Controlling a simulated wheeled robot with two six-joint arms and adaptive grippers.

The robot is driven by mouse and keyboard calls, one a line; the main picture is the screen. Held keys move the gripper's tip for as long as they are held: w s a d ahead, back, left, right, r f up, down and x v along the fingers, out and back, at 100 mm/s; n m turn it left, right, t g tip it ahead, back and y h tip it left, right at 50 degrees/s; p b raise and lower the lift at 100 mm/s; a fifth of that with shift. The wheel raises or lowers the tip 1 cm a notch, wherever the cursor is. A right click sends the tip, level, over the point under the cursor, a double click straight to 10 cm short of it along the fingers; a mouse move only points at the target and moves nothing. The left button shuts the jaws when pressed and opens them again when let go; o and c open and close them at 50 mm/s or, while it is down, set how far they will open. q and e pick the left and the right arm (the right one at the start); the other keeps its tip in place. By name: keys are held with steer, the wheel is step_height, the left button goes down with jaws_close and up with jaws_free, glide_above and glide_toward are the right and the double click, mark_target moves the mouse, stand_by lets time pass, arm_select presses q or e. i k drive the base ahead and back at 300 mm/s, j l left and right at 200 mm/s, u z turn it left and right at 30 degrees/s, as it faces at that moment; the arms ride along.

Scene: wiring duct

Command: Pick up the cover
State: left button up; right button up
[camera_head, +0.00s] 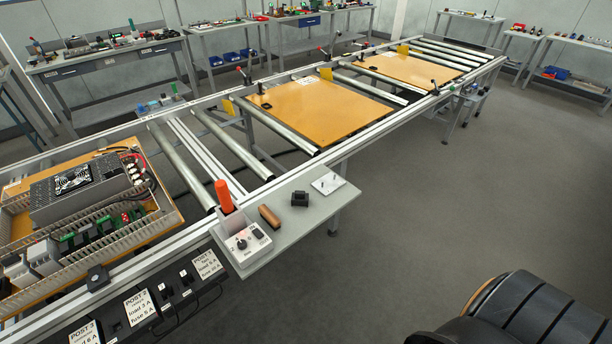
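A wooden panel (165,217) at the left carries slotted wiring duct (110,243), a grey power supply with a fan and several small modules. The duct along its front looks open on top. No piece stands out clearly as the cover. A long pale ribbed strip (205,157) lies between the rollers beside the panel, but I cannot tell whether it is the cover or part of the frame. Neither of my grippers shows in the head view.
A grey side shelf (291,233) holds a control box (247,243), an orange-handled tool (224,197), a brown block (270,216) and a small black part (300,199). Boards (317,108) lie farther along the conveyor. The floor at right is mostly clear.

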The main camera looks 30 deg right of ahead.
mark_target(300, 198)
steer(key=z, duration=0.85)
steer(key=u, duration=1.55)
steer(key=z, duration=1.5)
